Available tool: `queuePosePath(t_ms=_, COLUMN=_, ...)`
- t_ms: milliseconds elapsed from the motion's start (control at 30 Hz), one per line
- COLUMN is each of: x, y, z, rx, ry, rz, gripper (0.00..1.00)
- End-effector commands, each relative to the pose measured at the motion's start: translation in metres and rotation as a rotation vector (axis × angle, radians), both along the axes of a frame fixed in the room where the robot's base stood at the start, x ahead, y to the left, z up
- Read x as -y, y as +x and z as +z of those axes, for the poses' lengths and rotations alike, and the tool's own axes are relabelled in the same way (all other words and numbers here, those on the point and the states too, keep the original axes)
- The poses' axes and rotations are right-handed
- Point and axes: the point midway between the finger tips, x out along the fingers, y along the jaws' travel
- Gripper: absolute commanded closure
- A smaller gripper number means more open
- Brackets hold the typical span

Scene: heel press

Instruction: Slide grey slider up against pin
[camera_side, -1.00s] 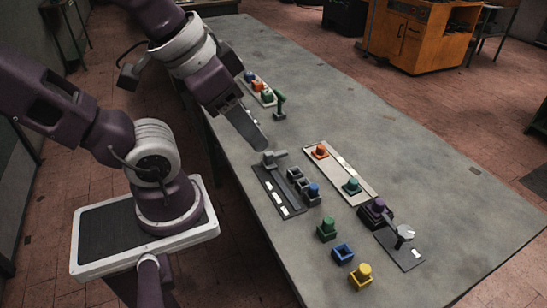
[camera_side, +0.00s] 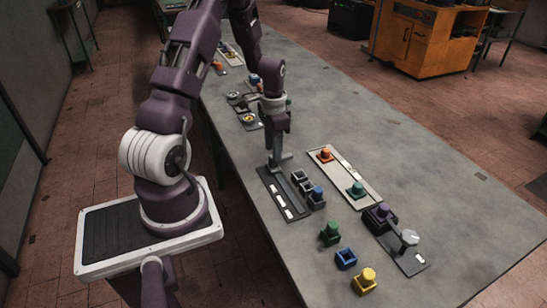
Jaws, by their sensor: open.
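A dark plate (camera_side: 268,184) with white marks lies on the table's near left side. A grey piece (camera_side: 283,159), which looks like the grey slider's handle, sits at the plate's far end. My gripper (camera_side: 277,153) points down right at this grey piece. It is open, but its fingers blend with the grey piece, so I cannot tell whether they straddle or touch it. I cannot make out the pin clearly.
Several small blocks, including a blue-topped one (camera_side: 317,194), stand just right of the dark plate. Green, blue and yellow pieces stand nearer. The table's right side is clear.

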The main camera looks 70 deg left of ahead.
Motion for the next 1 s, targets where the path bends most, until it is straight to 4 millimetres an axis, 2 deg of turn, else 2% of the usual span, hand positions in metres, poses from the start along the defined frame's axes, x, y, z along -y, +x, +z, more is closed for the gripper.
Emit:
queuePosePath(t_ms=100, x=0.001, y=-0.001, z=-0.023, rx=-0.003, ry=-0.003, rz=0.001, gripper=0.58)
queuePosePath(t_ms=200, x=0.001, y=0.0, z=-0.034, rx=-0.002, ry=-0.002, rz=0.002, gripper=0.58)
queuePosePath(t_ms=500, x=0.001, y=0.0, z=-0.039, rx=0.0, ry=0.0, rz=0.001, gripper=0.58)
queuePosePath(t_ms=700, x=0.001, y=0.0, z=-0.039, rx=0.0, ry=0.0, rz=0.001, gripper=0.97)
queuePosePath(t_ms=733, x=0.001, y=0.0, z=-0.039, rx=0.0, ry=0.0, rz=0.001, gripper=1.0)
queuePosePath(t_ms=1000, x=0.001, y=0.0, z=-0.039, rx=0.0, ry=0.0, rz=0.001, gripper=1.0)
